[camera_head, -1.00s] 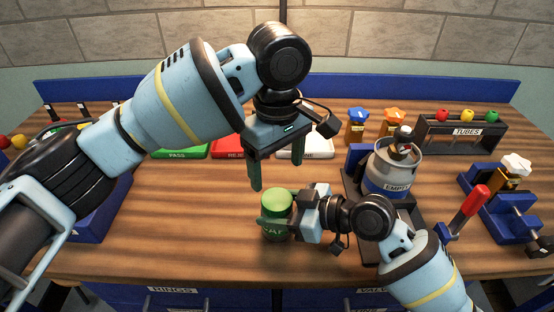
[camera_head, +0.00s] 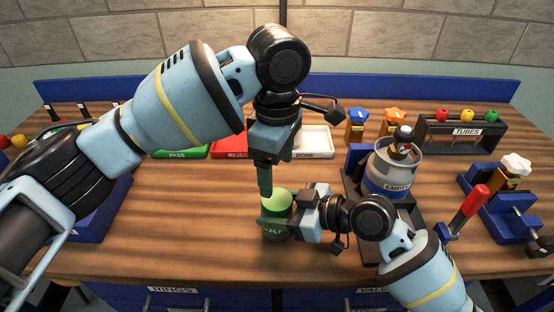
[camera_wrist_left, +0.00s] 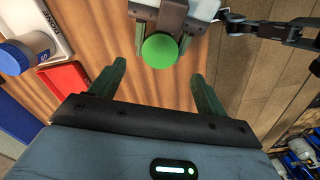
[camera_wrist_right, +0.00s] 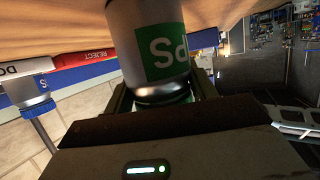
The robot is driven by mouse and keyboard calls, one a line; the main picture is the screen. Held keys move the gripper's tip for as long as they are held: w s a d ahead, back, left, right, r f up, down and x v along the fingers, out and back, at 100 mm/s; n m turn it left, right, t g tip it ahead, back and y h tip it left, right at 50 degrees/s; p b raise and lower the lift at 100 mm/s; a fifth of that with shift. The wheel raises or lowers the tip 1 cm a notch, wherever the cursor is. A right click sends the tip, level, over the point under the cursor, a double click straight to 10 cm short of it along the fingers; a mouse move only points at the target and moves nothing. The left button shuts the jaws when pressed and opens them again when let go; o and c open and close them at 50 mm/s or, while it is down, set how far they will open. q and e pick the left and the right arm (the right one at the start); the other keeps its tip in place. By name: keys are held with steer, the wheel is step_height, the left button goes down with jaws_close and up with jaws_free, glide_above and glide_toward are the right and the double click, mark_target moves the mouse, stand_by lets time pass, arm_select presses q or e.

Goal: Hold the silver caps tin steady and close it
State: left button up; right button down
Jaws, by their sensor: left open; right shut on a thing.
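The silver caps tin (camera_head: 276,234) stands on the table in the head view, with a green round top (camera_head: 277,199). I cannot tell how firmly the top sits. The right wrist view shows its silver side and green label (camera_wrist_right: 160,50) up close. My right gripper (camera_head: 272,220) is shut on the tin from the right, one finger across its front. My left gripper (camera_head: 266,188) is open and empty, pointing down above and slightly behind the tin. In the left wrist view the green top (camera_wrist_left: 160,50) shows beyond and between the left fingers, apart from them.
Green PASS (camera_head: 181,153), red REJECT (camera_head: 226,150) and white DONE (camera_head: 313,141) trays lie behind. A grey EMPTY canister (camera_head: 391,170) stands to the right, near the red-handled blue fixture (camera_head: 500,212).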

mark_target(277, 198)
arm_select(q)
steer(key=shift+f, duration=3.6)
steer(key=c, duration=1)
steer(key=o, duration=1)
steer(key=shift+r, duration=2.25)
steer(key=shift+o, duration=0.4)
